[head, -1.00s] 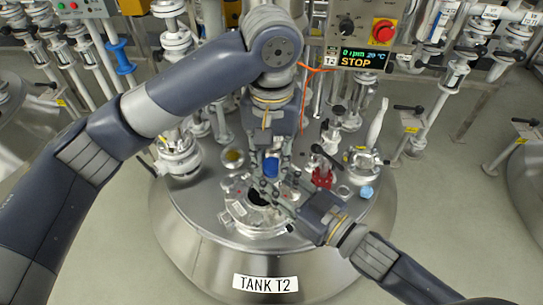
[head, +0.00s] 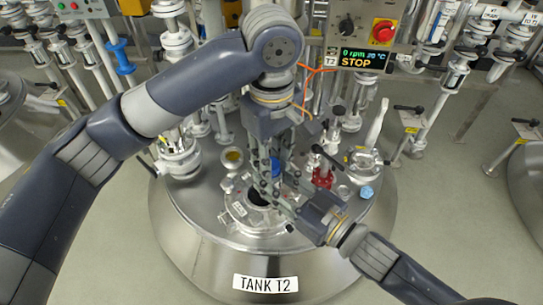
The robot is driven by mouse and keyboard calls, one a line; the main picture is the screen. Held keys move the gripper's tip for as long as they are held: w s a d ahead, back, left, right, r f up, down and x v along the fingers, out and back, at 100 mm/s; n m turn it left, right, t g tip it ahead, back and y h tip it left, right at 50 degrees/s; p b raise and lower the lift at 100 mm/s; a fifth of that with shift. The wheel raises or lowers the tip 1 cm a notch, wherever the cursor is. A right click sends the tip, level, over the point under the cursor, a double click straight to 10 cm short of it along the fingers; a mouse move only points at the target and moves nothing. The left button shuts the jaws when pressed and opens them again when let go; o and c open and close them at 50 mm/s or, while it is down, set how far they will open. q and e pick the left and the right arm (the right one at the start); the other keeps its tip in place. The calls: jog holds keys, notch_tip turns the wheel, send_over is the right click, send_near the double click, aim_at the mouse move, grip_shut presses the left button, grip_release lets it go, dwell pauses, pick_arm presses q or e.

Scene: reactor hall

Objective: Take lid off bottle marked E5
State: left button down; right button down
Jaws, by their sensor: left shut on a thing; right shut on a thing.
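A blue lid (head: 277,168) shows over the middle of the tank top, partly covered by the fingers of my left gripper (head: 271,168). My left gripper points down from above and is shut on the lid. My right gripper (head: 275,195) reaches in from the lower right, just below the lid. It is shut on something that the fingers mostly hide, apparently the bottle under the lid. I cannot read an E5 mark, and I cannot tell whether lid and bottle still touch.
The steel tank T2 (head: 200,215) has an open round port (head: 258,198) just below the grippers. A red valve (head: 322,177) and a light blue piece (head: 366,192) stand to the right. A control box (head: 362,40) and pipes stand behind.

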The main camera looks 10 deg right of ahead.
pick_arm(q)
jog(key=shift+a+r, duration=0.1)
jog(key=shift+r, duration=0.05)
jog(key=shift+r, duration=0.6)
pick_arm(e)
jog(key=shift+f, duration=0.1)
pick_arm(q)
jog(key=shift+r, duration=0.35)
jog(key=shift+r, duration=0.1)
